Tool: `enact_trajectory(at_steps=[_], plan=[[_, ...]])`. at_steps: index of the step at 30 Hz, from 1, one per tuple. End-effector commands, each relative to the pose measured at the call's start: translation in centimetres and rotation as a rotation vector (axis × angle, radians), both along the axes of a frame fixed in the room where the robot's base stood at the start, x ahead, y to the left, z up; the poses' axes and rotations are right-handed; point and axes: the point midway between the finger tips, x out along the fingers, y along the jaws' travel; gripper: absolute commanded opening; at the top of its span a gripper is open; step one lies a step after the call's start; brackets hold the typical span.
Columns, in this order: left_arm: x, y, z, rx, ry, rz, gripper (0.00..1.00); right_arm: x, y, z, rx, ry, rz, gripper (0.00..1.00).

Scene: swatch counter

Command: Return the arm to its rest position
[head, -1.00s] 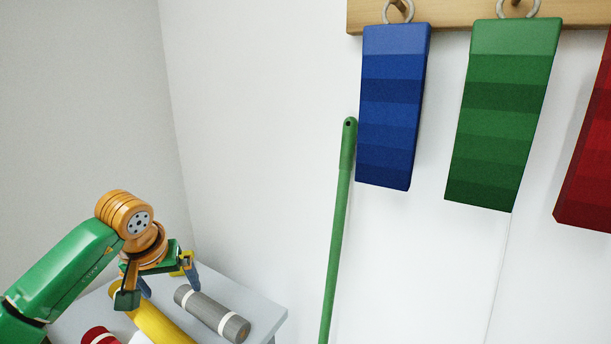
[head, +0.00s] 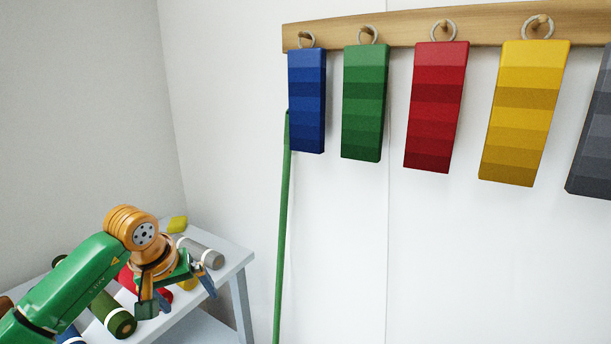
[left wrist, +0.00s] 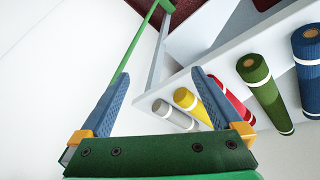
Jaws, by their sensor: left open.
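My left arm comes in from the lower left in the head view, and its gripper (head: 180,292) hangs in front of the table's near edge. The fingers partly overlap the view of the rolls and table behind. My right gripper is in neither view.
A light grey table (head: 238,262) bears several banded rolls, including a grey roll (head: 203,250) and a green roll (head: 112,313). A green pole (head: 283,220) leans at the wall. Swatches, including a blue one (head: 306,100), hang from a wooden rail (head: 390,33).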

Motion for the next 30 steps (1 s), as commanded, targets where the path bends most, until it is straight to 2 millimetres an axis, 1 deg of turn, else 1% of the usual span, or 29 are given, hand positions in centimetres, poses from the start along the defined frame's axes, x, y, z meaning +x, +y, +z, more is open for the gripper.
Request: enact_trajectory(at_steps=[5,8,11,13,14,15,16,17,18,19,20,21,23,24,26,27,29,30], plan=[[-0.1,-3.8,-2.7,-0.214,0.056,0.075,1.0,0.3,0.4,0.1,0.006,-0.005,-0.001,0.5],[-0.3,-6.9,-4.4,-0.393,0.114,0.157,1.0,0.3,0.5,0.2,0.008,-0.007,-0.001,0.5],[-0.7,-10.6,-6.3,-0.631,0.218,0.294,1.0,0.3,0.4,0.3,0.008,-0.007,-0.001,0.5],[-1.0,-13.8,-7.6,-0.863,0.343,0.463,1.0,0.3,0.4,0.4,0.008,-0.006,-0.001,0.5],[-1.1,-15.3,-8.3,-0.993,0.426,0.576,1.0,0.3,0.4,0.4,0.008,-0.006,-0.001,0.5],[-1.1,-17.0,-9.1,-1.179,0.558,0.764,1.0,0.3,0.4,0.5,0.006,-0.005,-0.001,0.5],[-0.9,-17.9,-9.9,-1.324,0.674,0.939,1.0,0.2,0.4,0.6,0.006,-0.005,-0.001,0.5],[-0.6,-18.3,-11.0,-1.473,0.808,1.145,1.0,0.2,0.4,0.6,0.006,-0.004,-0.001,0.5],[-0.1,-17.8,-13.3,-1.667,1.007,1.48,1.0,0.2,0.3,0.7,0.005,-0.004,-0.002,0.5],[0.1,-16.7,-15.8,-1.798,1.158,1.764,1.0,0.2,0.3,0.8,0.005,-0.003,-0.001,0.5],[0.0,-15.5,-18.1,-1.89,1.27,1.999,1.0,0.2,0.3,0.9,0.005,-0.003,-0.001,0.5],[-0.6,-13.8,-21.0,1.776,-1.24,-2.035,1.0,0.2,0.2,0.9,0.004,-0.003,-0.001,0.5],[-2.3,-11.5,-25.4,1.476,-1.068,-1.878,1.0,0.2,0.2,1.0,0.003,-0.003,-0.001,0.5],[-3.9,-10.1,-28.2,1.31,-0.961,-1.776,1.0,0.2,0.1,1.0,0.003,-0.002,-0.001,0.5],[-6.8,-8.2,-32.2,1.097,-0.808,-1.627,1.0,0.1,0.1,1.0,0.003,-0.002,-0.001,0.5],[-9.1,-7.1,-34.7,0.973,-0.706,-1.529,1.0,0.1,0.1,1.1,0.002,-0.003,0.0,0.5],[-13.0,-5.7,-38.1,0.81,-0.56,-1.384,1.0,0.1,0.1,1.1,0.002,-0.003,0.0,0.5],[-15.8,-4.9,-40.1,0.712,-0.463,-1.288,1.0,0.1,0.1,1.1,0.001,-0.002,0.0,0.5]])
